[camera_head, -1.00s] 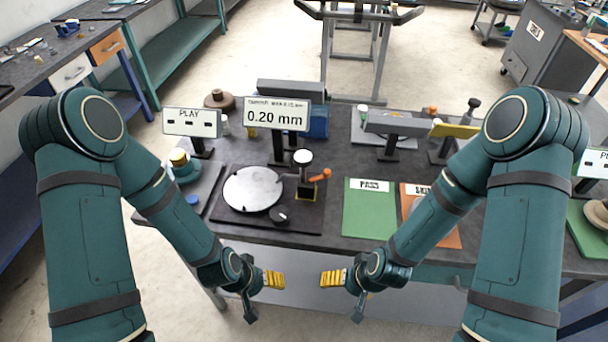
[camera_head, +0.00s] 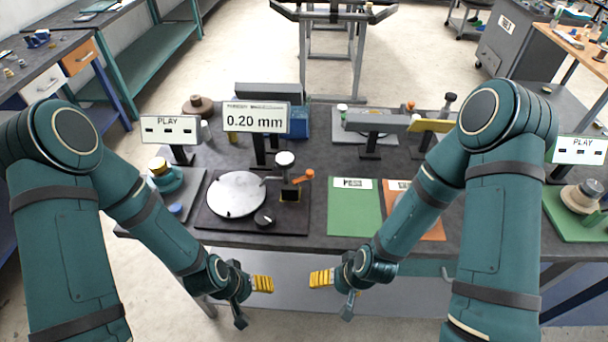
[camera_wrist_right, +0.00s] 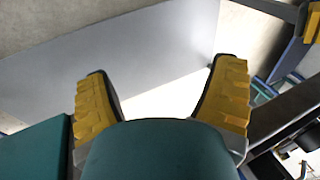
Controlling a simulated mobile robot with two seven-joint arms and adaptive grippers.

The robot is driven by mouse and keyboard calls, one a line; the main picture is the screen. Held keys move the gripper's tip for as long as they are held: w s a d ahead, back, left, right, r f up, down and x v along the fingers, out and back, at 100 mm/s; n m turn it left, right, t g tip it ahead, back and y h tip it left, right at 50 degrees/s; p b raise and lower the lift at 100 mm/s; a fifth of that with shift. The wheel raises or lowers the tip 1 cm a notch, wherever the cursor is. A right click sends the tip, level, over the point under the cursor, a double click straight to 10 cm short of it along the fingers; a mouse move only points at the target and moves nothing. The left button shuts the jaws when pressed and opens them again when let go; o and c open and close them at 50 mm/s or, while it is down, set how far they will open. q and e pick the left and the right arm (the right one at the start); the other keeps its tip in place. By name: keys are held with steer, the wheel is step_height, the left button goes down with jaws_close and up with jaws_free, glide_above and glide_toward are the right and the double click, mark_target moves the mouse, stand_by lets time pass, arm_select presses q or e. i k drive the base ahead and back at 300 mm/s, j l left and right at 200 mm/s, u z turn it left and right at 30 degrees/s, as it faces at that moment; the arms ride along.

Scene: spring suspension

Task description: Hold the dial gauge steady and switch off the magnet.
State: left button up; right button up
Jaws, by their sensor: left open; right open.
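The dial gauge (camera_head: 284,158), with a round white face, stands on a small post on the dark base plate (camera_head: 215,222). Below it is a dark block (camera_head: 290,193), apparently the magnet base, with an orange lever (camera_head: 303,175) pointing right. A round silver plate (camera_head: 236,194) lies to its left, with a black knob (camera_head: 264,220) in front. My left gripper (camera_head: 262,284) and right gripper (camera_head: 321,279) are open and empty, in front of and below the bench edge, apart from the gauge. The right gripper's spread yellow fingers show in the right wrist view (camera_wrist_right: 160,90).
A display (camera_head: 255,119) reading 0.20 mm stands behind the gauge. A PLAY sign (camera_head: 170,130) is at left. A green PASS mat (camera_head: 353,215) and an orange mat (camera_head: 430,226) lie to the right. The space between my grippers is clear.

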mark_target(309, 174)
steer(key=k+l+u, duration=0.1)
steer(key=k, duration=0.25)
steer(key=k+l, duration=0.25)
steer(key=k+l+u, duration=0.2)
steer(key=i+l, duration=0.1)
steer(key=i, duration=0.25)
